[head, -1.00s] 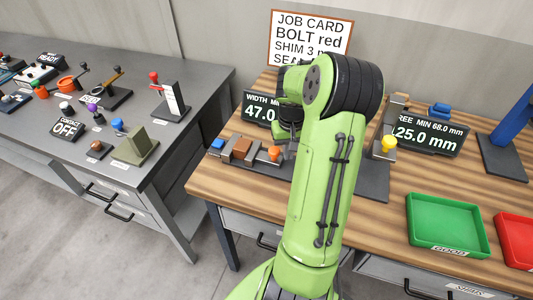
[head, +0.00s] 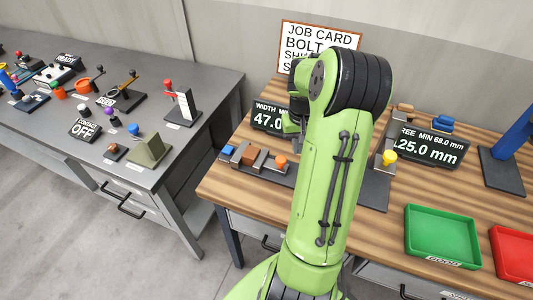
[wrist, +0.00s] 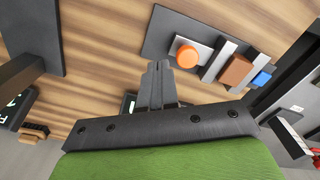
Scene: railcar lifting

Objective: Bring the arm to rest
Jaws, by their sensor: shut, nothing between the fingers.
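My green arm (head: 335,180) is folded upright in front of the wooden bench in the head view. My gripper is mostly hidden behind it there. In the wrist view my gripper (wrist: 158,68) shows with its dark fingers together, with nothing between them. It is over the wooden bench top, beside the fixture with the orange knob (wrist: 186,54). The fingers appear apart from the knob.
The fixture (head: 255,163) with a brown block is left of my arm. A yellow knob (head: 389,157), a display (head: 430,147), a green tray (head: 442,233) and a red tray (head: 515,255) are to the right. A grey control table (head: 60,150) stands left, with a floor gap between.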

